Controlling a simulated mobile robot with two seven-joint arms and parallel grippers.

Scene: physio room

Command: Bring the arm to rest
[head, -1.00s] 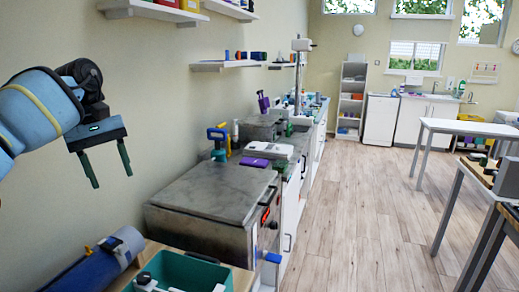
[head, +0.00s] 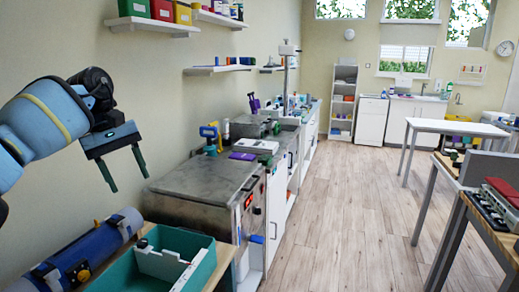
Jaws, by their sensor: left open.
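My left arm comes in from the left side of the head view, blue with a yellow band. Its gripper (head: 127,170) hangs with both dark green fingers pointing down and spread apart, with nothing between them. It is in the air in front of the plain wall, left of the grey metal-topped cabinet (head: 203,178) and above the blue cylinder. My right gripper is not in view.
Below the gripper lie a blue cylinder (head: 84,258) and a teal bin (head: 198,264) with a white part in it. Wall shelves (head: 151,26) hang above. A bench runs along the left wall. The wooden floor (head: 335,215) is clear; tables (head: 453,128) stand at right.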

